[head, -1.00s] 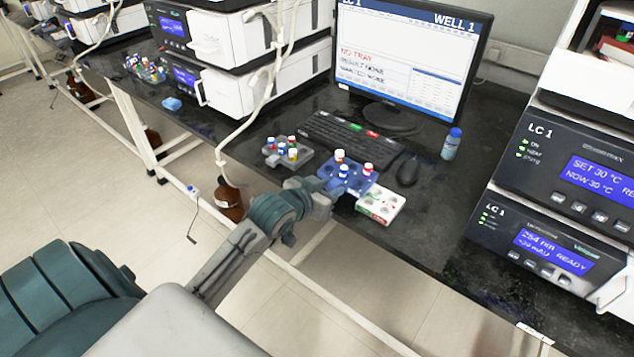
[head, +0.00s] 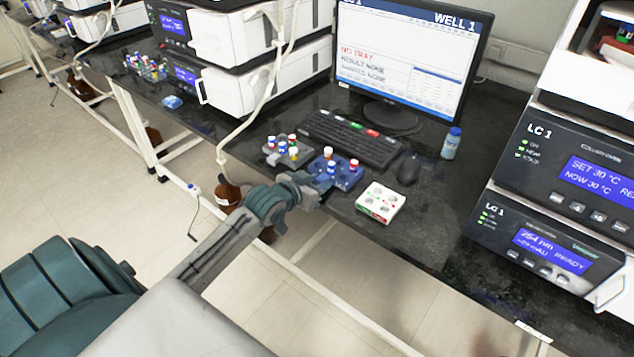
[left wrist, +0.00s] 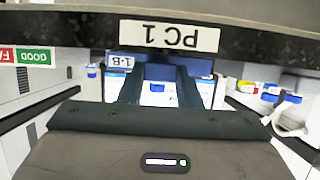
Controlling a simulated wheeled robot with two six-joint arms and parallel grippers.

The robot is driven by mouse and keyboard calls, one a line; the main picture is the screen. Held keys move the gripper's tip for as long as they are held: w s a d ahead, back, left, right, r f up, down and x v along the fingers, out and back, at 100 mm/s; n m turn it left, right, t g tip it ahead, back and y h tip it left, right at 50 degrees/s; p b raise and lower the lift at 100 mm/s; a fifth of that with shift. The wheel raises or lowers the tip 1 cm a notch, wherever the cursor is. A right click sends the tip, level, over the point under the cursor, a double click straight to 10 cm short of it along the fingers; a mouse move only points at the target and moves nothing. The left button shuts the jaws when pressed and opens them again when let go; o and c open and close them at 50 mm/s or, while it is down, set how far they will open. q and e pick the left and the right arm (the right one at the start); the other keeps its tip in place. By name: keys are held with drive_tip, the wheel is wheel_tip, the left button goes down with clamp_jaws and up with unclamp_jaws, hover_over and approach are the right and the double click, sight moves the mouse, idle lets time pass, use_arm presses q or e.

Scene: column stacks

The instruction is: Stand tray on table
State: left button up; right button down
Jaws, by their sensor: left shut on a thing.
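The blue tray (head: 349,178) is near the table's front edge in the head view, with several vials in it, capped white, red and blue. My left gripper (head: 318,186) is shut on its near left side. In the left wrist view, both dark fingers meet the blue tray (left wrist: 158,72), beside a tag reading 1-B. The tray looks about level; I cannot tell whether its base touches the table (head: 420,225). My right gripper is not in view.
A grey tray (head: 272,156) with several vials sits close on the blue tray's left. A white box with round holes (head: 381,203) lies to the right. A keyboard (head: 350,140) and mouse (head: 409,169) are behind. The black tabletop is clear right of the box.

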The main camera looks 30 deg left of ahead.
use_arm(q)
drive_tip(key=o, duration=1)
drive_tip(key=shift+f, duration=0.1)
